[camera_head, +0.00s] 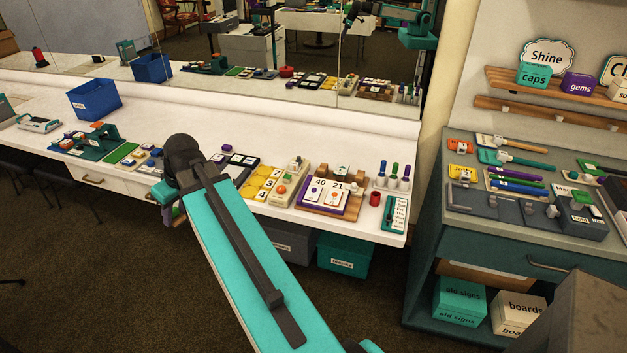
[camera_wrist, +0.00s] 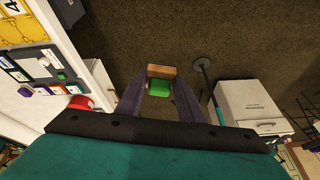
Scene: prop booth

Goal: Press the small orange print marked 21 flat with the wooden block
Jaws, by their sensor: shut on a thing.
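The small print marked 21 (camera_head: 337,193), a white card with an orange mark, lies beside a card marked 40 (camera_head: 317,190) on a purple-edged wooden board (camera_head: 327,210) at the right part of the white counter. My gripper (camera_wrist: 160,86) is shut on a wooden block (camera_wrist: 162,71) with a green part (camera_wrist: 159,89) facing the wrist. The block is held over the dark floor in front of the counter, well left of the print. In the head view my arm hides most of the gripper and the block. The print cannot be made out in the wrist view.
Yellow number cards (camera_head: 260,184), a beige stand (camera_head: 290,186), a red cup (camera_head: 375,198) and upright markers (camera_head: 393,178) crowd the counter around the board. A blue bin (camera_head: 95,99) stands far left. A mirror (camera_head: 290,60) backs the counter. A teal cabinet (camera_head: 480,235) stands right.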

